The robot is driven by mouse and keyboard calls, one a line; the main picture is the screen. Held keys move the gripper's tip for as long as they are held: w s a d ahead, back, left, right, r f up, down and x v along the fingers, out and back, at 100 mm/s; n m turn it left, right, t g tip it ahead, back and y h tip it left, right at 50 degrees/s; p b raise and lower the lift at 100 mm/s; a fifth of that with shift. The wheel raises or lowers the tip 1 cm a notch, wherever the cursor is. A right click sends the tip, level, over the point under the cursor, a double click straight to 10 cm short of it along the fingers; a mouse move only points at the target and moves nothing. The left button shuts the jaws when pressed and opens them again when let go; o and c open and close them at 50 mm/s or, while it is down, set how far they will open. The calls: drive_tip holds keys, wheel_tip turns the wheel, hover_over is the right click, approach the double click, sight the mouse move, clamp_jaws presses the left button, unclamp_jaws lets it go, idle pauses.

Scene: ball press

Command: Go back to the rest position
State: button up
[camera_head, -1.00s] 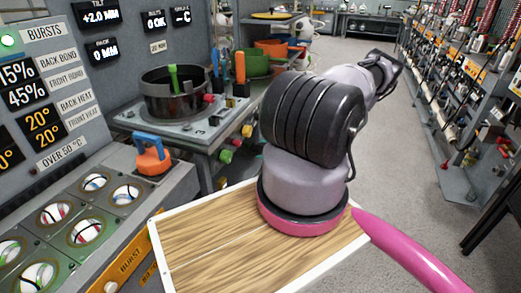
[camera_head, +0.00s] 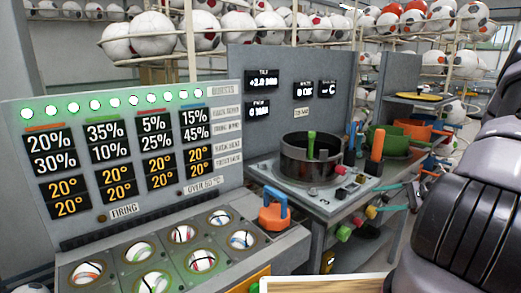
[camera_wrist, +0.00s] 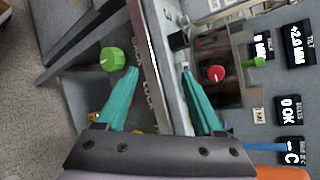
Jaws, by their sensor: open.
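My gripper (camera_wrist: 160,100) shows in the wrist view with its two teal fingers spread apart and nothing between them. Beyond the fingers is the grey edge of the press bench, with a green knob (camera_wrist: 112,59) by the left finger and a red knob (camera_wrist: 215,73) by the right one. The depth between fingers and knobs is hard to tell.
A panel with percent and degree displays (camera_head: 110,188) stands at left above several balls in round sockets (camera_head: 153,283). A black round pot (camera_head: 311,159) sits on the bench (camera_head: 345,205). An orange block with a blue handle (camera_head: 273,215) is nearer. Racks of footballs (camera_head: 249,36) stand behind.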

drive_tip(key=s+a+r+n+g+h, duration=0.25)
drive_tip(key=a+r, duration=0.35)
drive_tip(key=r, duration=0.5)
drive_tip(key=s+a+r+n+g+h, duration=0.25)
drive_tip(key=a+r+h, duration=0.2)
drive_tip(key=r, duration=0.75)
drive_tip(key=s+a+r+n+t+h, duration=0.1)
drive_tip(key=s+a+r+t+h, duration=0.1)
drive_tip(key=s+r, duration=0.5)
drive_tip(key=s+a+r+t+h, duration=0.1)
drive_tip(key=s+a+r+t, duration=0.3)
drive_tip(key=s+r, duration=0.3)
drive_tip(key=shift+s+a+r+n+t+h, duration=0.35)
drive_tip(key=shift+s+a+n+t+h, duration=0.1)
drive_tip(key=shift+s, duration=0.25)
